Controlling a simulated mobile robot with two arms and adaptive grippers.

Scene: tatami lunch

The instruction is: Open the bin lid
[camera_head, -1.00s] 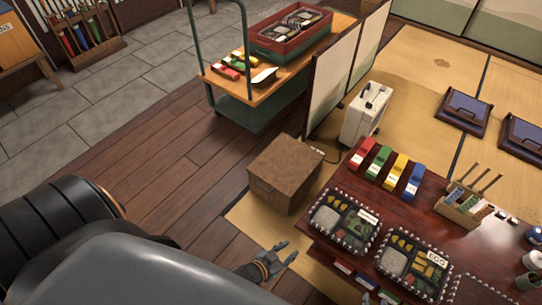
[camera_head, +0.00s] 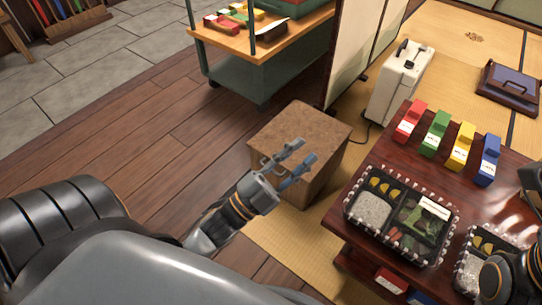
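The bin is a brown wooden box (camera_head: 318,185) on the floor beside the low table, with a flat speckled brown lid (camera_head: 305,128) lying closed on top. My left gripper (camera_head: 303,166) is open, its two fingers apart and pointing right, in front of the box's near side in the picture. It covers part of that side and the lid's near edge; I cannot tell whether it touches. My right gripper is not clearly seen; a part of my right arm (camera_head: 510,275) shows at the lower right edge.
A dark red low table (camera_head: 340,222) with bento boxes (camera_head: 402,218) and coloured blocks (camera_head: 461,147) stands to the right. A white case (camera_head: 400,85) and a folding screen (camera_head: 350,45) stand behind the box. A green cart (camera_head: 240,75) is at the back. Wooden floor is clear to the left.

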